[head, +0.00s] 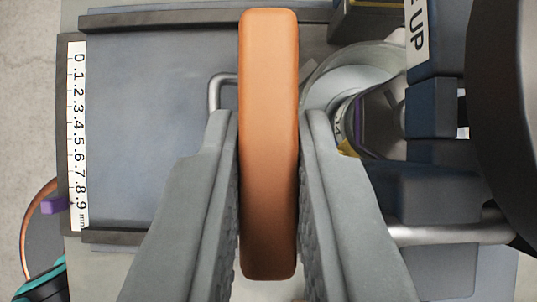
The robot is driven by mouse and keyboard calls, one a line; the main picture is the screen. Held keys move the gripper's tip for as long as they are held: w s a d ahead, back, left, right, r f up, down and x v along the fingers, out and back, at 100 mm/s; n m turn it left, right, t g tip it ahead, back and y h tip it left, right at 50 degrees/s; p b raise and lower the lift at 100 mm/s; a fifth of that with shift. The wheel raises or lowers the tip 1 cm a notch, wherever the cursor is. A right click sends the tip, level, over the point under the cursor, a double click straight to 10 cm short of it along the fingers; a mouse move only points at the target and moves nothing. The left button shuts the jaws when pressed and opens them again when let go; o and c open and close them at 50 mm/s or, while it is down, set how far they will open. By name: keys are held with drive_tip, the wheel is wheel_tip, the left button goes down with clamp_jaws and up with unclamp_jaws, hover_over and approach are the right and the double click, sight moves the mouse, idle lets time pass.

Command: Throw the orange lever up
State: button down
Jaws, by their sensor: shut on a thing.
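The orange lever (268,140) is a long bar with rounded ends, standing lengthwise down the middle of the head view. My gripper (268,130) has one grey finger on each side of it. The fingers are shut on the lever, with their ribbed inner faces against its sides. The lever's near end shows between the fingers, and its far end reaches past the fingertips. The lever's mounting is hidden behind it.
A white scale strip (78,135) with numbers runs along the left of a blue-grey panel (150,130). A bent metal handle (215,90) is just left of the lever. To the right are a clear round part (350,65), dark blue blocks (432,105) and a label reading "UP" (418,40).

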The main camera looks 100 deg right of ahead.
drive_tip(key=c, duration=1.7)
unclamp_jaws()
drive_tip(key=v, duration=1.7)
drive_tip(key=shift+d+r, duration=0.1)
drive_tip(key=shift+r, duration=0.15)
drive_tip(key=s+d+f+m+t+h, duration=0.2)
drive_tip(key=s+d+m+t, duration=0.3)
drive_tip(key=s, duration=0.1)
drive_tip(key=s+d+f+m+t+h, duration=0.2)
drive_tip(key=s+d+m+t+h, duration=0.1)
drive_tip(key=s+d+m+t, duration=0.3)
drive_tip(key=s+d+f+m+t+h, duration=0.2)
drive_tip(key=s+d+m+t, duration=0.3)
drive_tip(key=s, duration=0.3)
drive_tip(key=shift+d+f, duration=0.45)
drive_tip(key=shift+d, duration=0.2)
